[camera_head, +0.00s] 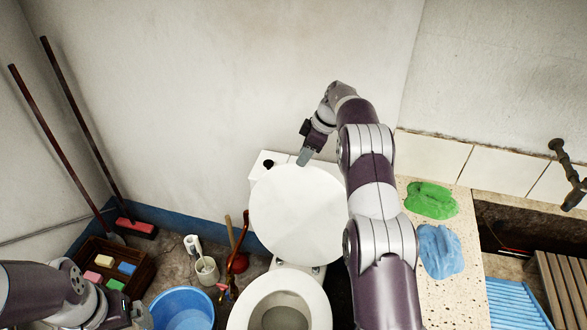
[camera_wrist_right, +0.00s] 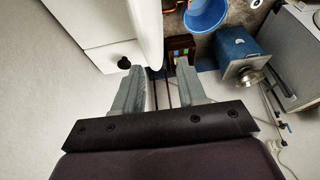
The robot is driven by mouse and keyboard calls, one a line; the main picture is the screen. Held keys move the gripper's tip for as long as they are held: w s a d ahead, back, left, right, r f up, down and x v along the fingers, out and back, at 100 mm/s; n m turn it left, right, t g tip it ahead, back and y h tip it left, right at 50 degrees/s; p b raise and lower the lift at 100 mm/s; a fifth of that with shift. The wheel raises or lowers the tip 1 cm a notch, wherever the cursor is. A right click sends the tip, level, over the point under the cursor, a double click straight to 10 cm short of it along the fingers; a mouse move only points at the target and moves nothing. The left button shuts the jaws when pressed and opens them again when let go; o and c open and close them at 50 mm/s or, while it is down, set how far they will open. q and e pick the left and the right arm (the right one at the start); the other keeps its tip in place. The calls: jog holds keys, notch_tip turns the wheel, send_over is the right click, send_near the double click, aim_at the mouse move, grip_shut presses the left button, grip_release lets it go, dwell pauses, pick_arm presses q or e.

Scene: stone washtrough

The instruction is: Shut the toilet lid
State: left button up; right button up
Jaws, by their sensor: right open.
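The white toilet lid (camera_head: 297,212) stands raised in front of the white cistern (camera_head: 262,164), above the open bowl with its white seat (camera_head: 240,310). My right gripper (camera_head: 304,157) reaches over the cistern to the lid's top edge, pointing down. In the right wrist view my right gripper (camera_wrist_right: 159,68) is open. The lid's edge (camera_wrist_right: 151,30) appears between its two fingertips, and I cannot tell whether they touch it. The cistern (camera_wrist_right: 90,25) with its black button is beside the left finger. My left gripper (camera_head: 132,314) is partly in view at the lower left, its jaws unclear.
A blue bucket (camera_head: 182,309), a white brush pot (camera_head: 207,270) and a red plunger (camera_head: 238,262) stand left of the toilet. A stone ledge (camera_head: 440,300) with green (camera_head: 431,200) and blue (camera_head: 440,250) cloths lies right. The wall is close behind the cistern.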

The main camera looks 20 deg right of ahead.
aim_at(300, 171)
jog(key=f, duration=0.2)
jog(key=w+f, duration=0.1)
jog(key=f, duration=0.2)
jog(key=w+f+p, duration=0.1)
jog(key=f, duration=0.2)
jog(key=shift+f, duration=0.15)
jog(key=shift+s+a, duration=0.3)
jog(key=shift+a, duration=0.05)
pick_arm(q)
jog(key=shift+w+d+r, duration=0.2)
jog(key=shift+d+r, duration=0.2)
jog(key=shift+d, duration=0.15)
jog(key=shift+w+d+r, duration=0.2)
jog(key=shift+d+r, duration=0.15)
jog(key=shift+d, duration=0.2)
pick_arm(e)
jog(key=shift+w+d, duration=0.15)
grip_shut()
